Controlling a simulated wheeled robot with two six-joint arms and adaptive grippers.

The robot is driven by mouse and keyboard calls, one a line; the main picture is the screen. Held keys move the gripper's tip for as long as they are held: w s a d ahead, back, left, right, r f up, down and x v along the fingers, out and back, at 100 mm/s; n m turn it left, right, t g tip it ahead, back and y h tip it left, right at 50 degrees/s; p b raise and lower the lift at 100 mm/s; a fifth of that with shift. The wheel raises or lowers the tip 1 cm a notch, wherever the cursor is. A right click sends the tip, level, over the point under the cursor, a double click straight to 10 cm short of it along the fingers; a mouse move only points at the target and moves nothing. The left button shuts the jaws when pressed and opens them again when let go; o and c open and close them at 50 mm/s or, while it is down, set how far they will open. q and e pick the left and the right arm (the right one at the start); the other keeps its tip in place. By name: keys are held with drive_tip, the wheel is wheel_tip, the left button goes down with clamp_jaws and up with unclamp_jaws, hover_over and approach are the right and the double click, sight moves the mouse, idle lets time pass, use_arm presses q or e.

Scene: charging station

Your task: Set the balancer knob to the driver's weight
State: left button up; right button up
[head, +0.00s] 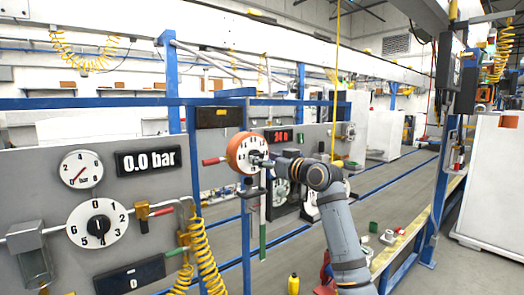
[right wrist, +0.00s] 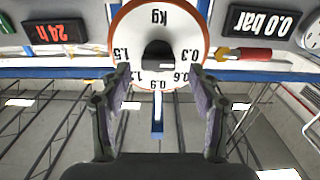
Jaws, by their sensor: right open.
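The balancer (head: 236,152) is a round drum with an orange rim and a white dial face. In the right wrist view, which is upside down, the dial (right wrist: 130,43) reads kg, with marks such as 0.3, 0.6, 0.9 and 1.5. The black balancer knob (right wrist: 158,55) sits at its centre. My right gripper (right wrist: 159,80) is open, its two fingers reaching towards the dial on either side of the knob, with gaps visible between. I cannot tell any contact. In the head view my right gripper (head: 266,162) covers part of the dial. My left gripper is not in view.
A grey panel at left carries a pressure gauge (head: 81,169), a 0.0 bar display (head: 147,161) and a numbered regulator knob (head: 97,222). A red-handled part (head: 214,160) sticks out left of the balancer. Yellow coiled hoses (head: 207,255) hang below. A yellow bottle (head: 293,284) stands low.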

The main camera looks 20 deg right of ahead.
drive_tip(key=shift+w+a+r, duration=0.1)
drive_tip(key=shift+w+a, duration=0.1)
drive_tip(key=shift+w, duration=0.45)
drive_tip(key=shift+w+f, duration=0.2)
drive_tip(key=shift+w, duration=0.2)
drive_tip(key=c, duration=1.2)
drive_tip(key=shift+o, duration=0.2)
drive_tip(key=shift+m+p, duration=1.5)
drive_tip(key=shift+m, duration=2.8)
